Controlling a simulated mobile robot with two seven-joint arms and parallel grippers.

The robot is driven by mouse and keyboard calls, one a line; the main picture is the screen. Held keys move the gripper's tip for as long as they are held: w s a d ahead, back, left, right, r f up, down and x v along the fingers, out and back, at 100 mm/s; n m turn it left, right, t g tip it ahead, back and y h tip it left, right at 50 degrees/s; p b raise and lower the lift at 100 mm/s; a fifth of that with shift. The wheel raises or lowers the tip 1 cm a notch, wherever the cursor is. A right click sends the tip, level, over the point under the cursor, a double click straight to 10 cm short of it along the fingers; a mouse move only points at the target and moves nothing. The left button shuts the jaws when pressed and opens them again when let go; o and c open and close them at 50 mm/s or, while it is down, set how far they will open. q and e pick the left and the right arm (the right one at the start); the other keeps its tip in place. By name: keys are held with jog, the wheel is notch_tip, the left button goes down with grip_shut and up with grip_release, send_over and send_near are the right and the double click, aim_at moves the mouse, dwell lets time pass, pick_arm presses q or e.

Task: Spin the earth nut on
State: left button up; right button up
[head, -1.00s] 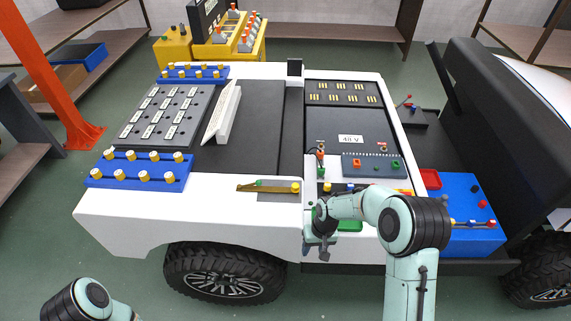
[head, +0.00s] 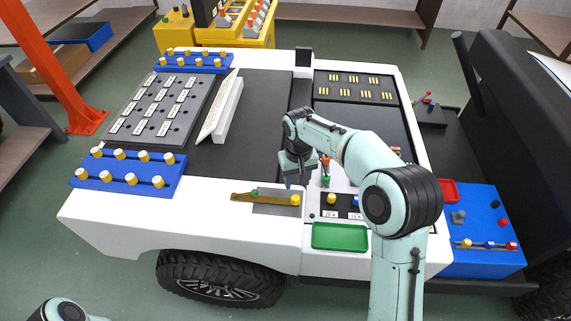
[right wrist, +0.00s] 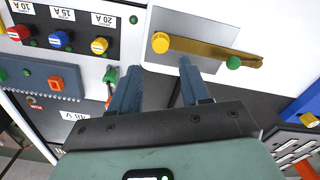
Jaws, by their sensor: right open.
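A brass strip (head: 270,198) lies on a grey plate in the white deck, with a green knob-like nut (head: 254,191) near its left end and a yellow one (head: 295,199) at its right end. No label shows which is the earth nut. In the right wrist view the green nut (right wrist: 233,62) and yellow nut (right wrist: 160,42) both show beyond my fingertips. My right gripper (head: 289,183) points down just above the yellow end of the strip. In the right wrist view its fingers (right wrist: 161,72) are apart and nothing shows between them. My left gripper is out of view.
An empty green tray (head: 340,237) lies on the deck, right of the strip. Red, blue and yellow fuse knobs (right wrist: 60,38) stand near my right fingers, with a green connector (right wrist: 110,75) closer. Blue blocks with yellow posts (head: 128,172) are at left.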

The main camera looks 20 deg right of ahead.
aim_at(296, 198)
jog(key=shift+w+f, duration=0.15)
jog(key=shift+f, duration=0.05)
jog(key=f+b, duration=0.2)
jog(key=f, duration=0.1)
jog(key=f+b, duration=0.2)
jog(key=b, duration=0.1)
jog(key=f+b, duration=0.2)
jog(key=f, duration=0.1)
jog(key=shift+s+a+f, duration=0.1)
jog(key=shift+s+f, duration=0.2)
jog(key=shift+r, duration=0.25)
jog(key=c, duration=0.4)
jog(key=shift+r, duration=0.1)
jog(key=c, duration=0.5)
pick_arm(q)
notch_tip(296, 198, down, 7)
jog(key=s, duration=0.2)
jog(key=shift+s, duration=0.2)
pick_arm(e)
jog(key=shift+w, duration=0.15)
grip_shut()
